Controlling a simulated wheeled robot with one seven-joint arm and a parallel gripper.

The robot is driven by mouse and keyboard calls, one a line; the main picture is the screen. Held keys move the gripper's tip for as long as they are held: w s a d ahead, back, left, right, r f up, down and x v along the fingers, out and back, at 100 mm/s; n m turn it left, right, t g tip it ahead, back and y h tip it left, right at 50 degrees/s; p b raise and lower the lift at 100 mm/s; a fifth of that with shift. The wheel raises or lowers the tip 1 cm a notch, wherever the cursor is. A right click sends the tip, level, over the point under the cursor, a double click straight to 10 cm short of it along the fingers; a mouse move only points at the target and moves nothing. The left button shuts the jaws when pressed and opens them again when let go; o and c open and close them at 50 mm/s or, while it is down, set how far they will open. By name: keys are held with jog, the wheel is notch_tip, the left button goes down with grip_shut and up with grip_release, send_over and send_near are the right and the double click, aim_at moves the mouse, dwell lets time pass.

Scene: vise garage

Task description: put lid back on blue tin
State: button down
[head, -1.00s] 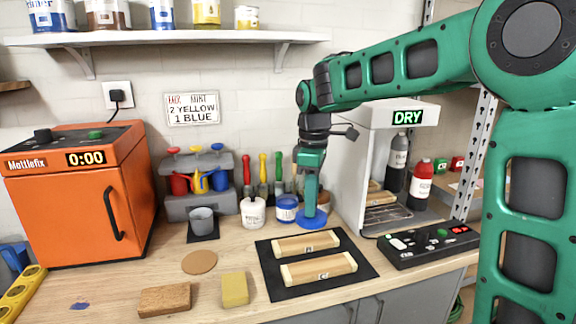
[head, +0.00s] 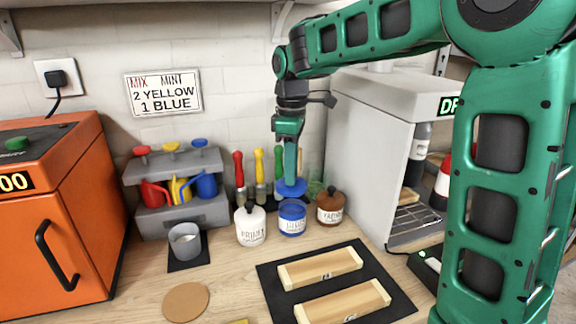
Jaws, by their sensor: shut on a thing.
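The blue tin (head: 292,220) stands on the counter between a white jar and a brown jar, its white label facing me. The round blue lid (head: 289,188) is in my gripper (head: 290,178), which points straight down and is shut on it. In the picture the lid sits just above the tin's rim and slightly left of its middle. It looks raised and apart from the tin, but I cannot tell the depth between them. The fingertips are small and partly hidden by the lid.
The white jar (head: 250,225) and brown jar (head: 331,206) stand close on either side of the tin. Coloured-handled tools (head: 259,172) stand behind. A black mat (head: 270,290) with two wooden pieces lies in front. A grey cup (head: 185,240) and white cabinet (head: 370,140) flank the area.

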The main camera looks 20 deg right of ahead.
jog(key=shift+w+d, duration=0.1)
jog(key=shift+d, duration=0.05)
jog(key=shift+f, duration=0.2)
jog(key=shift+f, duration=3.05)
jog(key=shift+f, duration=0.1)
dwell(0.4)
jog(key=c, duration=1)
grip_release()
jog(key=shift+c, duration=0.2)
jog(key=shift+r, duration=3.55)
